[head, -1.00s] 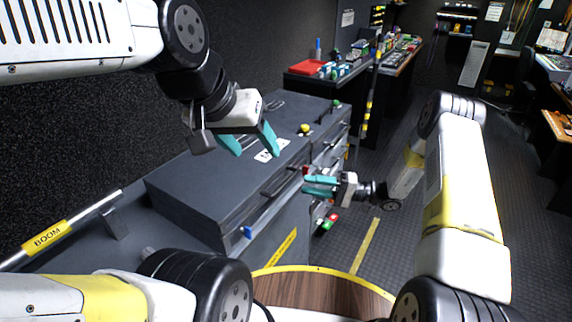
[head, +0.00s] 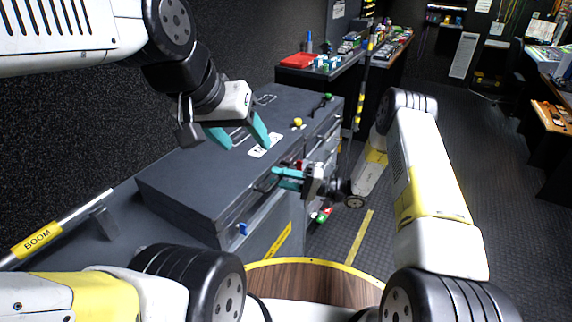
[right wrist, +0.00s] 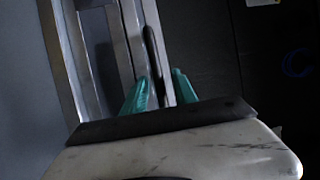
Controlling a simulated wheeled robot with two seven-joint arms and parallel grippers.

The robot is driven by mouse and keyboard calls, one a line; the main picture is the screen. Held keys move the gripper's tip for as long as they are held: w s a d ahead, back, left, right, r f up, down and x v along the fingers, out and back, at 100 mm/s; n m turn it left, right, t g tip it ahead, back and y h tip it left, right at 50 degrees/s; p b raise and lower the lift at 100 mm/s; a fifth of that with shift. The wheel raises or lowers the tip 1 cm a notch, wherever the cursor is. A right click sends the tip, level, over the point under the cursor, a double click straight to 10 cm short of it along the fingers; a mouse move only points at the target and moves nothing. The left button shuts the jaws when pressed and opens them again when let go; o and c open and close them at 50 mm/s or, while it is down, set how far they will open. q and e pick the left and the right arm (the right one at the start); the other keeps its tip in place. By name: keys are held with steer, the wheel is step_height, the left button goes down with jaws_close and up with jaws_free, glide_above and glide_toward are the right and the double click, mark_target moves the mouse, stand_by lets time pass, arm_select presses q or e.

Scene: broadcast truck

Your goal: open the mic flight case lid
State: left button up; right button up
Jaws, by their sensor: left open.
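The dark grey mic flight case (head: 200,178) lies on the counter with its lid (head: 215,150) down and a white label on top. A dark bar handle (head: 266,183) is on its front side; it also shows in the right wrist view (right wrist: 152,50). My right gripper (head: 287,178) is in front of the case, close to this handle. In the right wrist view its teal fingers (right wrist: 160,88) are apart, with the bar's end close between them; contact is unclear. My left gripper (head: 240,136) is open and empty above the lid.
A blue latch (head: 243,229) is on the case's front. A boom pole (head: 60,230) lies at left.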

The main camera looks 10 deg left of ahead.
jaws_close()
stand_by(1.4)
